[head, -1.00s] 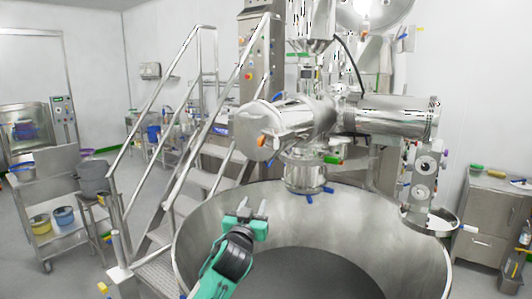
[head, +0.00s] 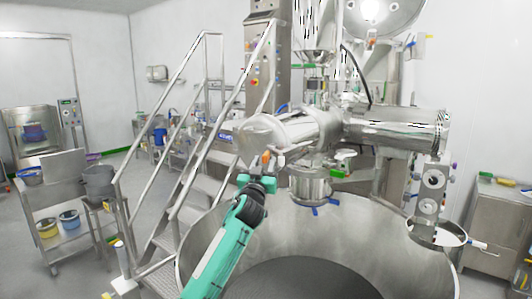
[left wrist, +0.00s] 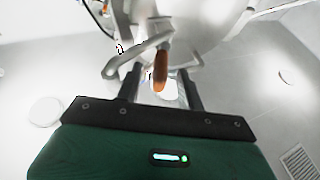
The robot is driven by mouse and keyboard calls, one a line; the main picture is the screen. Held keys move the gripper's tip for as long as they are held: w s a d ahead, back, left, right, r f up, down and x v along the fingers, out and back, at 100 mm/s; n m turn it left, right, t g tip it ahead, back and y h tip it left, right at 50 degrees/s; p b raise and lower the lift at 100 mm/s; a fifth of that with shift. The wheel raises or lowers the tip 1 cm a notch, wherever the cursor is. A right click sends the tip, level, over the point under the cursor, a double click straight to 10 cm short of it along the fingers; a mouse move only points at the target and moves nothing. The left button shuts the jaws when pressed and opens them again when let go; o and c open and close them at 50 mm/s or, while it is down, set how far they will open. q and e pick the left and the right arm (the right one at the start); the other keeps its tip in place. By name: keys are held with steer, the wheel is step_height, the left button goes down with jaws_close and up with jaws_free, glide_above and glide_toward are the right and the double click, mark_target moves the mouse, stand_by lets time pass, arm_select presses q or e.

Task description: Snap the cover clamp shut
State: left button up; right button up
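The cover clamp shows as an orange-tipped handle (head: 265,159) at the round end cover (head: 258,138) of the horizontal steel cylinder in the head view. My left gripper (head: 262,171) is right at this handle, reaching up from below. In the left wrist view the orange grip (left wrist: 160,70) hangs from a pale metal lever (left wrist: 140,52) and lies between the two fingers of my left gripper (left wrist: 160,82). The fingers stand apart, with visible gaps on both sides of the grip. The clamp's latch is too small and washed out to read. My right gripper is not in view.
A large open steel bowl (head: 395,225) lies below the cylinder, under my left arm. A stair with handrails (head: 178,120) stands to the left. A valve with a green handle (head: 345,153) and a blue-handled outlet (head: 313,190) are to the right of the gripper.

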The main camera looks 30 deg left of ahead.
arm_select(q)
steer(key=shift+p+x, duration=0.35)
steer(key=shift+x, duration=1.2)
jaws_close()
